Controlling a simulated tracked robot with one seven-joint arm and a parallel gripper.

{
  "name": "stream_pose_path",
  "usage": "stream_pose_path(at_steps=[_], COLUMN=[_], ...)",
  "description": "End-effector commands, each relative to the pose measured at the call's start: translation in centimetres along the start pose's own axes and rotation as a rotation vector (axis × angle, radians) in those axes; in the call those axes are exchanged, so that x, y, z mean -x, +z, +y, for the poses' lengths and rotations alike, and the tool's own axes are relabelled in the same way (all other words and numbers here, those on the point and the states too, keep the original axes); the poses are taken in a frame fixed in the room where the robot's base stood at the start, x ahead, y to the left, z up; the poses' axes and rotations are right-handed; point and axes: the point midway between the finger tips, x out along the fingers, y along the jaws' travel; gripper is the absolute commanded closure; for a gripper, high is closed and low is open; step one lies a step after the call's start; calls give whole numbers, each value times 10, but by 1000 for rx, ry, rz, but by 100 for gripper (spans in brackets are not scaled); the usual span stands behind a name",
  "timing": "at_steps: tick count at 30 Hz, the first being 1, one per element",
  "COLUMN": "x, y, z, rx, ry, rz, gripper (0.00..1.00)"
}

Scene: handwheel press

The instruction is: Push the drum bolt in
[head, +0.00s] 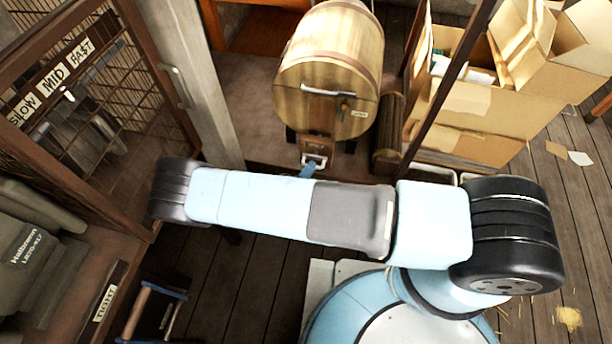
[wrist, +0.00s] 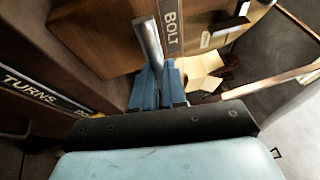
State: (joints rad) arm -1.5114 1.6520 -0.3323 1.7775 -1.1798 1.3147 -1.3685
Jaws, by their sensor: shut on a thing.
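The wooden drum (head: 330,60) is a barrel lying on its side at the top middle of the head view. The bolt (wrist: 149,40) is a grey metal rod in the wrist view, beside a dark strip lettered BOLT (wrist: 172,28). My gripper (wrist: 158,85), with blue fingers, is shut on the bolt's near end. In the head view, a blue tip of my gripper (head: 309,170) shows at a small pale metal fitting below the drum. My arm hides most of the gripper there. How deep the bolt sits cannot be told.
A cage door with SLOW, MID, FAST labels (head: 52,72) stands at left. Open cardboard boxes (head: 470,95) stand at right, behind a dark post. A strip lettered TURNS (wrist: 40,88) lies left of my gripper. Plank floor (head: 560,200) is open at right.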

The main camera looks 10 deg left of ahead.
Motion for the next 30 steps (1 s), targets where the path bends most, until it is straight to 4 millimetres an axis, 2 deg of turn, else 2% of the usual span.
stream_pose_path(at_steps=[3, 10, 11, 18, 26, 30], x=[-7, -8, -8, -8, -6, 4], y=[2, 3, 3, 3, 3, 4], z=[5, 5, 5, 3, 3, 3], rx=[1, 1, 1, 1, 0, 0], ry=[8, 8, 8, 5, 3, 4], rz=[0, -1, -1, -1, -1, -2], gripper=[100, 100, 86, 63, 63, 63])
